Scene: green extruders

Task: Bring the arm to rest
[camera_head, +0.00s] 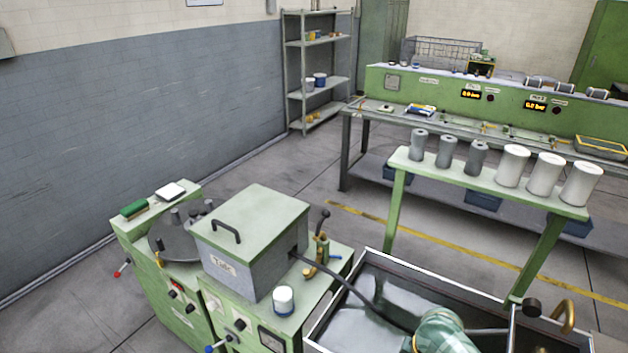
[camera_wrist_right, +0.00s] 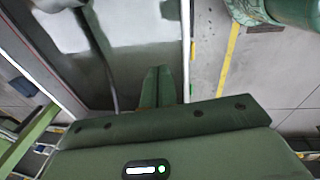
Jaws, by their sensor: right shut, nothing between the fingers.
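My right gripper (camera_wrist_right: 160,72) shows in the right wrist view, its two green fingers together with nothing between them. It points over the grey-white inside of an open metal trough (camera_wrist_right: 135,65), apart from anything I can make out. The same trough (camera_head: 378,262) lies at the lower right of the head view, with a dark cable running into it. I cannot make out either gripper in the head view. My left gripper is in neither view.
A green machine has a grey lidded box (camera_head: 247,240), a white cup (camera_head: 284,300) and a green brush (camera_head: 134,208). A green bench (camera_head: 400,160) carries several grey and white cylinders. Bare floor (camera_head: 285,222) lies behind the machine.

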